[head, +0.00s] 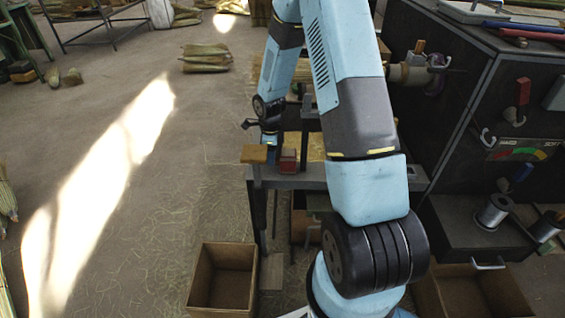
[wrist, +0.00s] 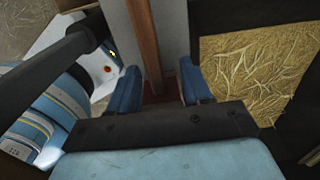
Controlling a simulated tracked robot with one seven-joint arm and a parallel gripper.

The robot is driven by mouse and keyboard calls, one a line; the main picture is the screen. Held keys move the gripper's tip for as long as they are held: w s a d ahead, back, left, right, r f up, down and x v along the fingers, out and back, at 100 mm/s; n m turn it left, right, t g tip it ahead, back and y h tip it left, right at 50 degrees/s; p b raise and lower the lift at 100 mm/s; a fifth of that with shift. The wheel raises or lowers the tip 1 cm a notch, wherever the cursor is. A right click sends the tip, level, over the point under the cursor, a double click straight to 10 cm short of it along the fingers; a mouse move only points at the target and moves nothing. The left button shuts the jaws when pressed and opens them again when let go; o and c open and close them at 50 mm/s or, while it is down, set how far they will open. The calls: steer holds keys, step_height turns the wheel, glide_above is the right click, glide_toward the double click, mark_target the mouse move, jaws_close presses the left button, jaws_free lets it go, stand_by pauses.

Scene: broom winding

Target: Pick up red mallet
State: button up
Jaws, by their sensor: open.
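A small dark red block (head: 288,160), which looks like the head of the red mallet, sits at the near left end of the dark metal bench. In the wrist view my gripper's blue fingers (wrist: 158,88) are apart. A dark reddish surface (wrist: 160,97) shows between them. A brown wooden bar (wrist: 144,40) runs from the top edge down toward the gap. I cannot tell whether that bar is the mallet's handle. Nothing is visibly clamped.
A tan wooden block (head: 255,154) lies left of the red block. An open wooden box (head: 222,278) stands on the floor below. A dark cabinet (head: 450,90) with wire spools (head: 492,212) is at the right. A straw-filled box (wrist: 245,70) shows in the wrist view.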

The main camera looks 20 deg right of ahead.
steer(key=shift+s+f, duration=0.15)
steer(key=shift+f, duration=0.9)
steer(key=shift+s+f, duration=0.1)
steer(key=shift+f, duration=0.95)
steer(key=shift+c, duration=0.4)
jaws_close()
